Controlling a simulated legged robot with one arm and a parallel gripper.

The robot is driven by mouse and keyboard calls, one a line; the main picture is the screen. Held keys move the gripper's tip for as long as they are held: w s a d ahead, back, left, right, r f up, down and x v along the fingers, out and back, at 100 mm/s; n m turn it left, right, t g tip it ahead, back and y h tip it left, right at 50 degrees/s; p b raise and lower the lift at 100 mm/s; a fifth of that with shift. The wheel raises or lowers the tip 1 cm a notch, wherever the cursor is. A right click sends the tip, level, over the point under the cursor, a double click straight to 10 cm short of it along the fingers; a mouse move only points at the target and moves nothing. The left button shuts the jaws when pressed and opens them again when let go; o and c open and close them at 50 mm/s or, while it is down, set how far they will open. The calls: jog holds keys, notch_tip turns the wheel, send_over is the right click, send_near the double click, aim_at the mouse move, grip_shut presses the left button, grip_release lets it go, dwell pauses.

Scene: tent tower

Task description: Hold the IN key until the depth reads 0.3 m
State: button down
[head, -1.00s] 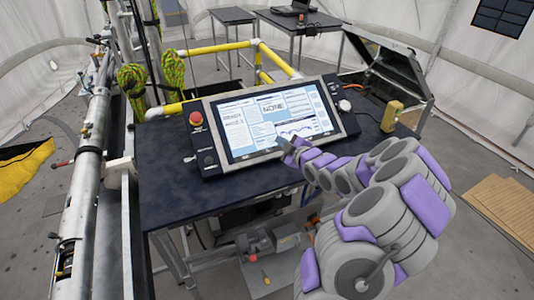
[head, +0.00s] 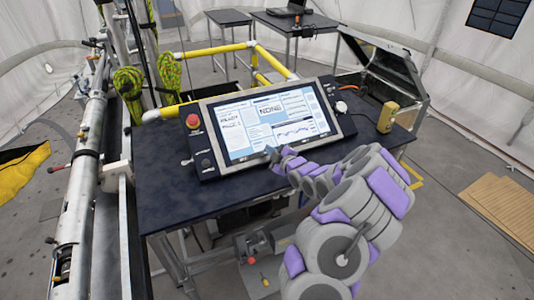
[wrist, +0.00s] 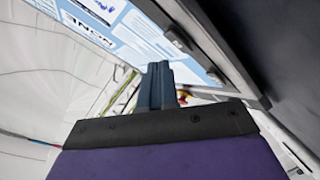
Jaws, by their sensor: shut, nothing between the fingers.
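The control panel (head: 208,166) stands tilted on the dark table, with a lit screen (head: 238,143) of white and blue boxes. One box reads "NONE"; the other text is too small to read, and I cannot make out the IN key or a depth figure. I cannot tell whether the fingertips touch the panel. My gripper hides a little of the lower edge.
A red emergency button (head: 193,121) sits on the panel's left side. A yellow device (head: 388,117) stands on the table (head: 165,180) to the right. Yellow rails (head: 215,48) run behind. A long metal tube rig (head: 80,200) stands left.

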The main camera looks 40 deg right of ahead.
jog(key=shift+w+a+f, duration=0.35)
jog(key=shift+a, duration=0.2)
jog(key=shift+d+f, duration=0.2)
jog(key=shift+d, duration=0.5)
jog(key=shift+a+r, duration=0.15)
jog(key=shift+a, duration=0.4)
jog(key=shift+d, duration=0.2)
jog(key=shift+d, duration=0.2)
jog(key=shift+a, duration=0.25)
jog(key=shift+d, duration=0.15)
